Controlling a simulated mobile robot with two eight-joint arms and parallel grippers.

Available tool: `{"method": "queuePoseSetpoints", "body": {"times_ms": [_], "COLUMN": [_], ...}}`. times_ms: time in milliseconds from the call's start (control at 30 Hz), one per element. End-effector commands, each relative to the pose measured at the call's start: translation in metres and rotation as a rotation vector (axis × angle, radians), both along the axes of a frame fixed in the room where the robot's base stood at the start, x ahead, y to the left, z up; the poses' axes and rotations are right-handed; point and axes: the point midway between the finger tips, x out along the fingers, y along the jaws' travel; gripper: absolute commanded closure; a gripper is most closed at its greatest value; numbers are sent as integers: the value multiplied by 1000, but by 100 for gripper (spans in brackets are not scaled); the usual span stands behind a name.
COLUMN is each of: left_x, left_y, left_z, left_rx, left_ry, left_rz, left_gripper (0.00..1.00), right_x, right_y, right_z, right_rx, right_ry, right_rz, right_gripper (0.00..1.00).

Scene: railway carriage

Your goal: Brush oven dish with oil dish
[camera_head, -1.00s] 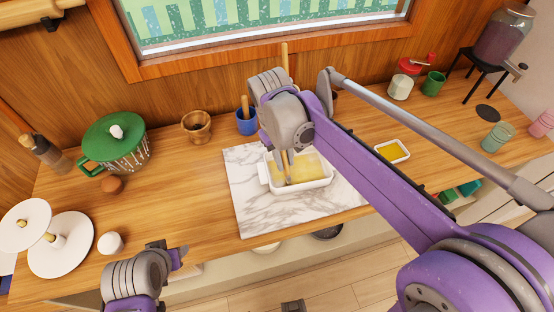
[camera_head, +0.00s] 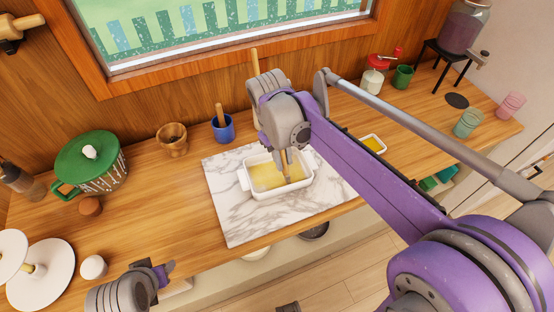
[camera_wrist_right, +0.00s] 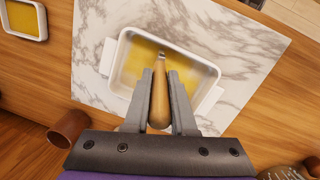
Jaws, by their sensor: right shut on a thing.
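The white oven dish (camera_head: 282,192) stands on a marble board and has yellow oil spread over its bottom. It also shows in the right wrist view (camera_wrist_right: 107,57). The small white oil dish (camera_head: 379,151), filled with yellow oil, stands to the right, partly behind my arm; it is at top left in the right wrist view (camera_wrist_right: 24,38). My right gripper (camera_head: 288,170) is shut on the wooden handle of a brush (camera_wrist_right: 159,100), over the oven dish. The brush tip is low inside the dish; its contact is unclear. My left gripper (camera_head: 168,268) is at lower left, away from the dishes.
The marble board (camera_head: 228,218) has bare room left of the dish. A blue cup (camera_head: 222,132), wooden mortar (camera_head: 173,145) and green pot (camera_head: 90,162) stand behind and left. Jars and cups are at the back right. My right arm crosses the counter's right side.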

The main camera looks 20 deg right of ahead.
Motion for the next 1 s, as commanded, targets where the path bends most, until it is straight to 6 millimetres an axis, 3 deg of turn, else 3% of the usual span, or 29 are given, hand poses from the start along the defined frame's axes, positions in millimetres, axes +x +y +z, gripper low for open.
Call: {"method": "queuePoseSetpoints", "body": {"times_ms": [733, 1000], "left_x": [1, 1], "left_y": [0, 0], "left_z": [2, 2], "left_rx": [0, 0], "left_ry": [-1, -1], "left_rz": [0, 0], "left_gripper": [50, 50], "right_x": [-1, -1], "right_y": [-45, -40], "right_z": [1, 1], "right_rx": [0, 0], "right_ry": [1, 0], "right_rz": [-2, 2], "right_gripper": [100, 100]}}
